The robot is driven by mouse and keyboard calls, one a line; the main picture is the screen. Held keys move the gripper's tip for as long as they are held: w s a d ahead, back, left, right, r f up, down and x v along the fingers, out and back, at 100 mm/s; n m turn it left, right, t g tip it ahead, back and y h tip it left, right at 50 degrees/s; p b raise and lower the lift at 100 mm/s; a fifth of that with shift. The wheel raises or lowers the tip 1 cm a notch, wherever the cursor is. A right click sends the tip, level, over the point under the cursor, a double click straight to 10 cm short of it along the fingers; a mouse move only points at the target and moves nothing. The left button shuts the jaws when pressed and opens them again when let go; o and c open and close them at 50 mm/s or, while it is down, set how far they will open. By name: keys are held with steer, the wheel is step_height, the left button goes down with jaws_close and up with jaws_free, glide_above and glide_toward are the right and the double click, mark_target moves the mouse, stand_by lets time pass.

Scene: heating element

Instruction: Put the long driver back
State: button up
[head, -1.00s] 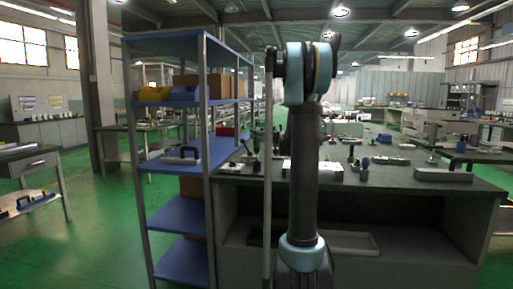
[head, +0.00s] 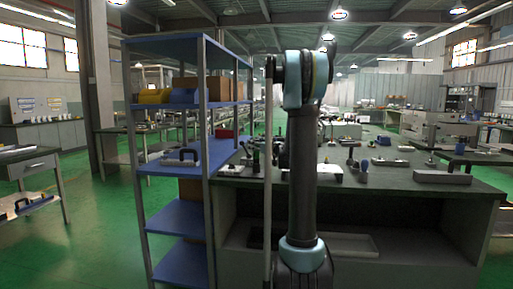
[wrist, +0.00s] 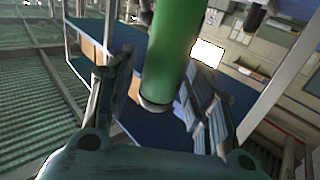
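In the head view, my gripper and the driver are hidden behind my upright arm.
A blue-shelved rack (head: 180,212) stands left of my arm, with yellow and blue bins (head: 168,95) and a black-handled tool (head: 181,158). A dark workbench (head: 400,181) with several small tools is ahead and to the right. Green floor (head: 100,230) is open at left.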

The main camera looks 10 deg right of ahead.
steer(key=shift+s, duration=0.1)
steer(key=v, duration=1.2)
steer(key=s+a+f+g, duration=0.3)
steer(key=s+a+f, duration=0.1)
steer(key=s, duration=0.3)
steer(key=s+a+f+g, duration=0.3)
steer(key=s+a, duration=0.2)
steer(key=s, duration=0.2)
steer(key=s+a+f+g, duration=0.2)
steer(key=s+a+f, duration=0.2)
steer(key=s, duration=0.4)
steer(key=s+d+f+m+g+h, duration=0.2)
steer(key=s+d+f+h, duration=0.2)
steer(key=s+f, duration=0.3)
steer(key=s+d+f+m+g+h, duration=0.3)
steer(key=s+f, duration=0.4)
steer(key=s, duration=0.9)
steer(key=shift+s+d+g+h, duration=0.3)
steer(key=shift+s+d+h, duration=0.1)
steer(key=shift+d+h, duration=0.1)
steer(key=shift+a, duration=0.1)
